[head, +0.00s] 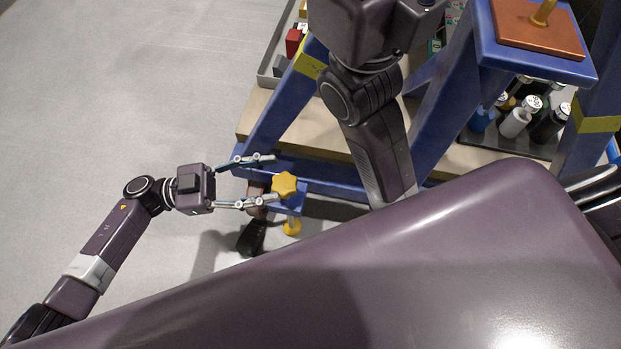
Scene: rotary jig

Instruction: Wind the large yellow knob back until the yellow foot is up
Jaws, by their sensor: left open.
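The large yellow knob (285,185) is a lobed star shape on a blue bracket (288,208) at the low corner of the blue frame. The yellow foot (292,228) shows below the bracket; I cannot tell whether it touches the floor. My left gripper (272,178) is open, coming from the left. One finger is beyond the knob's upper left and the other reaches to its lower left side. I cannot tell whether either finger touches it. My right gripper is not in view; part of my arm shows at the top.
A black caster (252,237) stands on the floor left of the foot. The blue frame (275,125) carries a wooden shelf (262,112) and a tray of bottles (518,140). An orange-brown plate (538,30) is on top. The grey floor at left is clear.

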